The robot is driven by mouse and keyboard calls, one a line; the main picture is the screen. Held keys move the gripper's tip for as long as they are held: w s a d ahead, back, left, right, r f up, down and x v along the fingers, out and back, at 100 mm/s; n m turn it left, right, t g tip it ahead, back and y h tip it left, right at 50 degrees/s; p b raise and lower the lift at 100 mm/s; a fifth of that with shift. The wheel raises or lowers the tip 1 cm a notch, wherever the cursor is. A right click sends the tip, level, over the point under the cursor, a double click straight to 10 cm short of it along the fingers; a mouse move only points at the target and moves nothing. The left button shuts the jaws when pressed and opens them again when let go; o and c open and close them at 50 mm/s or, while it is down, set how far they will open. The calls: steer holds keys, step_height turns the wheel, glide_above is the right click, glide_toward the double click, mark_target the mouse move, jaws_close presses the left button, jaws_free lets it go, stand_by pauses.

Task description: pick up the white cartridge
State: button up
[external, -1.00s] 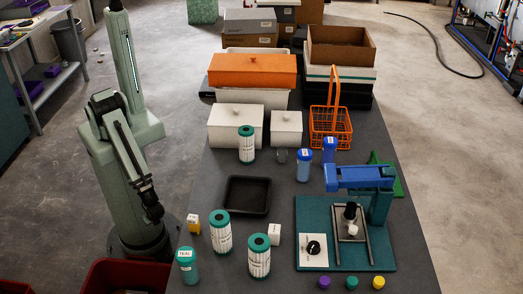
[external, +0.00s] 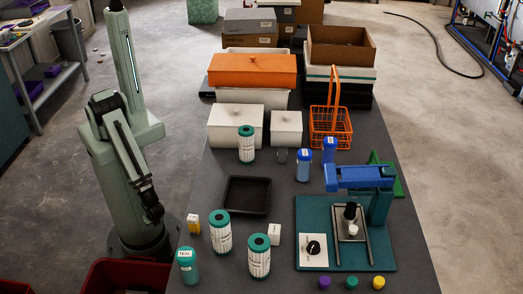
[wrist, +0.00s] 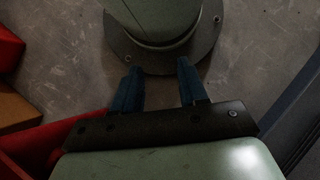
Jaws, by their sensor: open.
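Three white pleated cartridges with teal end caps stand upright on the dark table in the external view. One cartridge (external: 220,233) is at the front left and another cartridge (external: 259,257) is just to its right and nearer. The third cartridge (external: 246,146) stands farther back, in front of the white boxes. My gripper (external: 153,212) hangs to the left of the table, apart from all of them. In the wrist view my gripper (wrist: 160,87) is open and empty, with two blue fingers spread over the floor beside my base. No cartridge shows in the wrist view.
A black tray (external: 248,196) lies behind the front cartridges. A blue press on a teal base (external: 375,256) occupies the right. A red bin (external: 112,278) is below my arm.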

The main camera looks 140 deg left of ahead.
steer(key=o, duration=1)
steer(key=shift+c, duration=0.2)
